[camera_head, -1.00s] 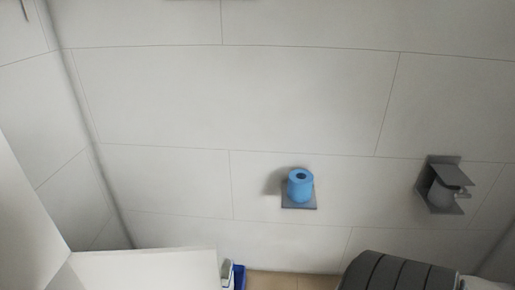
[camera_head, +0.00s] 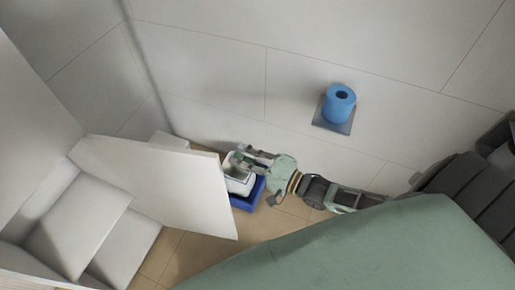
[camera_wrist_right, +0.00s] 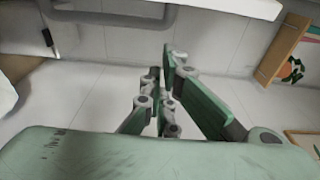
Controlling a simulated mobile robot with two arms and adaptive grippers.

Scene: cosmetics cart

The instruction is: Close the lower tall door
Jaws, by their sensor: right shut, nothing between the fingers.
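The lower tall door (camera_head: 165,178) is a white panel in the head view. It stands open, swung out from the white cabinet (camera_head: 25,150) at the left. My right gripper (camera_head: 242,158) is on the outer side of the door, just right of its free edge, shut and empty. I cannot tell whether it touches the door. Its green fingers also show in the right wrist view (camera_wrist_right: 163,95). My left gripper is not in view.
White boxes (camera_head: 78,222) lie inside the cabinet. A blue bin (camera_head: 250,198) with something white in it stands on the tan floor below my right gripper. A blue roll (camera_head: 340,100) sits on a grey wall shelf (camera_head: 330,124). The tiled wall is close behind.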

